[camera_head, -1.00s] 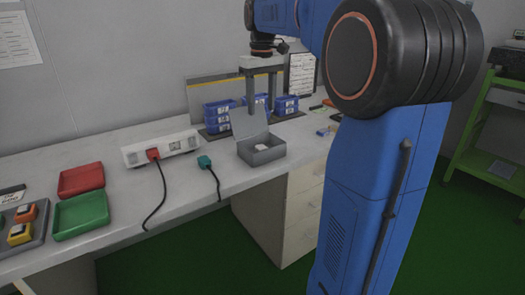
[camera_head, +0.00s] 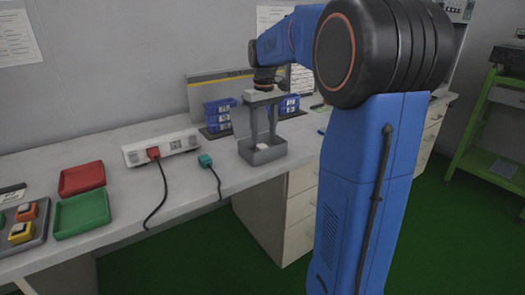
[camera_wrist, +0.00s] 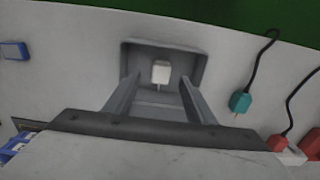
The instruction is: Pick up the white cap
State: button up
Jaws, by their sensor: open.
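The white cap (camera_wrist: 160,72) lies inside a small open grey box (camera_head: 247,154) on the bench. It also shows as a small pale patch in the head view (camera_head: 262,147). My gripper (camera_head: 263,137) points down over the box, its two long grey fingers apart. In the wrist view, the fingers of my gripper (camera_wrist: 159,84) reach toward the box, one on each side of the cap in the picture. Nothing is held between them. The exact height of the fingertips above the cap is hard to tell.
A teal plug (camera_head: 205,161) with a black cable lies left of the box, beside a white power strip (camera_head: 160,148). Blue bins (camera_head: 219,115) stand behind. Red (camera_head: 82,178) and green (camera_head: 82,214) trays lie at the left.

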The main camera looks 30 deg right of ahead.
aim_at(263, 146)
jog(key=shift+w+a+f, duration=0.1)
jog(key=shift+f, duration=2.85)
jog(key=c, duration=1.2)
